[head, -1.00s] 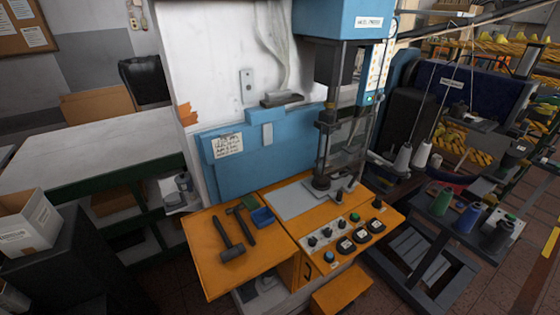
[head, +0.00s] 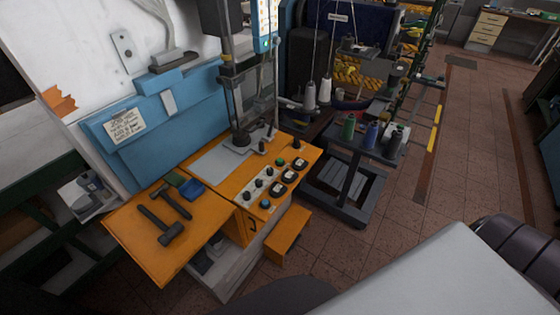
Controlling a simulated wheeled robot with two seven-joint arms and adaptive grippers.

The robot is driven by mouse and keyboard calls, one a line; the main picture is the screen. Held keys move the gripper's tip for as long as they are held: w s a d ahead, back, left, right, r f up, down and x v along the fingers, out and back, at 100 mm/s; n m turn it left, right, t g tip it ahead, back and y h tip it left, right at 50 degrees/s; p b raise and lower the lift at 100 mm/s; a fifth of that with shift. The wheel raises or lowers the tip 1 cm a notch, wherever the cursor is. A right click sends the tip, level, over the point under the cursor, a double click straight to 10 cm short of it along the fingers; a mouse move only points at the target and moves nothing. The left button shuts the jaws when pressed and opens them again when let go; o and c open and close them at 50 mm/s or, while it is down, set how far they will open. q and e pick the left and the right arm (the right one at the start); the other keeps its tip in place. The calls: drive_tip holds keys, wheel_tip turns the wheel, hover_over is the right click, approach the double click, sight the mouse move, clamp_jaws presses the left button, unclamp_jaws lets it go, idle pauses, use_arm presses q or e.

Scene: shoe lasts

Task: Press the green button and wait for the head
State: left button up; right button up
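A blue button (head: 265,204) is at the panel's near left end. The press head (head: 240,138) is a dark round foot at the bottom of a vertical rod, low over the grey plate (head: 213,162); I cannot tell whether it touches. Neither of my grippers shows in the head view.
Two hammers (head: 167,230) and a blue box (head: 192,189) lie on the orange side table (head: 130,225). A cart with thread spools (head: 371,135) stands right of the press. A grey-white surface (head: 430,275) fills the lower right. Tiled floor is open at right.

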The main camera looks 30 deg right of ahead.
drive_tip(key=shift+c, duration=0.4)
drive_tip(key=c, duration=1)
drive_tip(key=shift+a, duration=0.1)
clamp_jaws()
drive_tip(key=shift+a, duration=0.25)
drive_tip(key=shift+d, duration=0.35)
